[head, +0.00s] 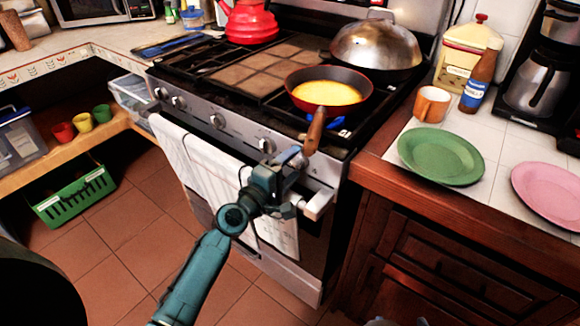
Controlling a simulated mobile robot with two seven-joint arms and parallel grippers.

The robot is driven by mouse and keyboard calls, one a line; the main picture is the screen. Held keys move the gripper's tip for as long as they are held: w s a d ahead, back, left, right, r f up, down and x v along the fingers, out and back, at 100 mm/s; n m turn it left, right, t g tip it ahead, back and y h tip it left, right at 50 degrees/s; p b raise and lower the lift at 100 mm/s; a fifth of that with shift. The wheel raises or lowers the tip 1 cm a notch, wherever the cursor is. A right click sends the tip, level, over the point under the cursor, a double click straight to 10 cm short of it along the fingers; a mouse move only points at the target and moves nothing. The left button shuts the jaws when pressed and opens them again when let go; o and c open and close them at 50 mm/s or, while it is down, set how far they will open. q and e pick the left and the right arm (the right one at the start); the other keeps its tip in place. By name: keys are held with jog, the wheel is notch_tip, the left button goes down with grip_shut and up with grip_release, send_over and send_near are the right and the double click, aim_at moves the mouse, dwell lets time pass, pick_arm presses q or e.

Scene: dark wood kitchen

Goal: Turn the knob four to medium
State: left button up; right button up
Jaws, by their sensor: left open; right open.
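The stove (240,140) has a row of round metal knobs on its silver front panel. The fourth knob from the left (266,145) is just up and left of my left gripper. My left gripper (290,177) is open in front of the right end of the panel, near the oven handle (318,204). It hides part of the panel there, and contact with a knob cannot be made out. Only small tips of my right gripper (400,322) show at the bottom edge, apart and far from the knobs.
A pan (362,88) with yellow food sits on the stove, its wooden handle (314,132) jutting over the front edge above my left gripper. A white towel (195,165) hangs on the oven handle. A green plate (440,155) lies on the right counter.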

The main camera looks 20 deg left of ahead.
pick_arm(q)
jog(key=b+v, duration=0.1)
jog(key=v, duration=1.2)
jog(key=shift+b, duration=0.35)
pick_arm(e)
jog(key=shift+s+d+r+t, duration=0.2)
jog(key=shift+d+t, duration=0.1)
jog(key=shift+d, duration=0.1)
jog(key=shift+f, duration=0.1)
